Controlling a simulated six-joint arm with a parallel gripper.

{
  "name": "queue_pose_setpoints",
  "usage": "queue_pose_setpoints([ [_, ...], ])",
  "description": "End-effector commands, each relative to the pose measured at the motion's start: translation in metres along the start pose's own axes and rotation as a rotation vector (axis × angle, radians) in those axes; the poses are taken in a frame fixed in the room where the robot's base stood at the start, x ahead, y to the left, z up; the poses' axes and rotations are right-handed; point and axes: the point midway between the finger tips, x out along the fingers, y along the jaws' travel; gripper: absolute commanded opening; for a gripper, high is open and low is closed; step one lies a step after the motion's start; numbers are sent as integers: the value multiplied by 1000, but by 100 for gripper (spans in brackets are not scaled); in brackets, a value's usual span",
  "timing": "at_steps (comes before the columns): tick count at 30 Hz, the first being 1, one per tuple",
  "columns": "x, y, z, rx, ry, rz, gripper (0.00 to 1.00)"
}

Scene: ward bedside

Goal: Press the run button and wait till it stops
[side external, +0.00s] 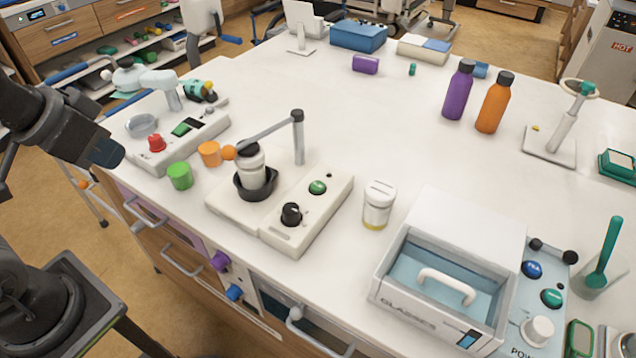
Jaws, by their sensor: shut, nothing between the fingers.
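Several push buttons show, but their lettering is too small to read, so I cannot tell which is the run button. A green button (317,187) sits on a cream machine (325,209) beside a black dial (291,214). A blue button (533,269) and a green-teal button (551,297) sit on the pale blue panel of a white lidded machine (470,222) at the right. Part of my dark arm shows at the left edge, apart from the buttons. My gripper's fingers are not in view.
The cream machine carries a white jar (252,172) in a black cup, below a lever with an orange knob. A lidded white jar (379,204) stands between the machines. Another device (195,128) with a red button stands at left. The white table's middle (390,120) is clear.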

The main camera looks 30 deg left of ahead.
Motion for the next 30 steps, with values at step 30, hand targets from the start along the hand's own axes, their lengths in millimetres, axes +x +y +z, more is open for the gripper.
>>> queue_pose_setpoints([
  [30,69,118,-135,-792,-243,483,0],
])
